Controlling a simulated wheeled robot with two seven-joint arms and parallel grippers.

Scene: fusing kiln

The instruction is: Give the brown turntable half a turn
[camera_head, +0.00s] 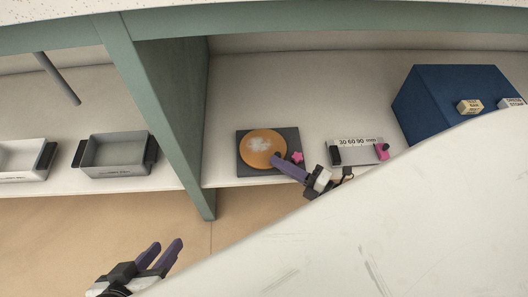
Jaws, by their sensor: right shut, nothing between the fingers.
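The brown turntable (256,148) is an orange-brown disc with a pale flower-like mark in its middle. It sits on a dark square base (243,168) on the shelf, right of the green upright. My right gripper (276,159) is shut and empty; its purple fingertips overlap the disc's lower right edge. I cannot tell whether they touch it. A small pink star-shaped piece (297,157) is beside the disc, at the base's right edge, just above the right fingers. My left gripper (165,247) is open and empty, low at the left, over the floor and away from the shelf.
A panel marked 30 60 90 min (357,150) with a pink knob (382,151) stands right of the turntable. A blue box (440,92) is further right. Grey trays (115,155) stand left of the green upright (160,110). A large white surface (400,220) fills the lower right.

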